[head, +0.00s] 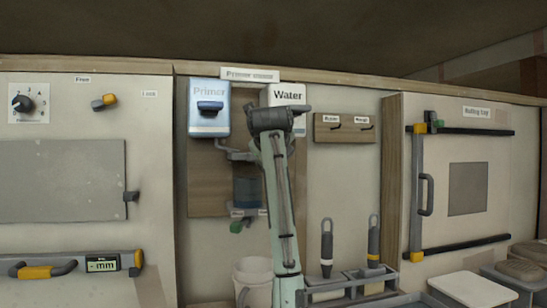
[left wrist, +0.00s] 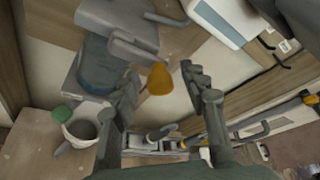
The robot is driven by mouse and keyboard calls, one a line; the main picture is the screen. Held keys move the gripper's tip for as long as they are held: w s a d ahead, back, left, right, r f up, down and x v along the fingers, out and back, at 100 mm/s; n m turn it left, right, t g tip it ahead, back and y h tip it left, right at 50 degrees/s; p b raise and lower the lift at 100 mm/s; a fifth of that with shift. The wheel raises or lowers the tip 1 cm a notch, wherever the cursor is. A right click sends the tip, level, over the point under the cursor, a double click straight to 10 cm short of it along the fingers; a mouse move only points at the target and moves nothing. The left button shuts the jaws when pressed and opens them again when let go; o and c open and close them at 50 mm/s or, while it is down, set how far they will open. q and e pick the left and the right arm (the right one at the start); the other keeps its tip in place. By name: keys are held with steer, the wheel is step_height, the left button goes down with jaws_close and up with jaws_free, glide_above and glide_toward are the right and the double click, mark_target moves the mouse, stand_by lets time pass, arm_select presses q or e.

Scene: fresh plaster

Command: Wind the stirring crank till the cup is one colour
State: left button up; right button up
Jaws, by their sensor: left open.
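The stirring crank shows in the left wrist view as a grey arm (left wrist: 137,52) with an orange-yellow knob (left wrist: 160,79). My left gripper (left wrist: 166,84) is open, and the knob appears between its fingertips, untouched as far as I can see. The dark blue cup (left wrist: 103,66) is under the grey stirring parts. In the head view the cup (head: 247,192) stands left of my arm, and my wrist hides the crank knob and fingers. The cup looks dark blue; I cannot tell whether its contents are one colour. My right gripper is in neither view.
A blue Primer dispenser (head: 210,122) and a white Water dispenser (head: 299,122) hang above the cup. A green valve handle (head: 240,226) is below it, over a white bucket (head: 252,272). A grey rack (head: 352,283) with two handled tools stands right.

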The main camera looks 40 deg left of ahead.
arm_select(q)
steer(key=shift+c, duration=0.2)
jaws_close()
steer(key=shift+a+r+n, duration=0.1)
steer(key=shift+r+n, duration=0.15)
steer(key=shift+n, duration=0.15)
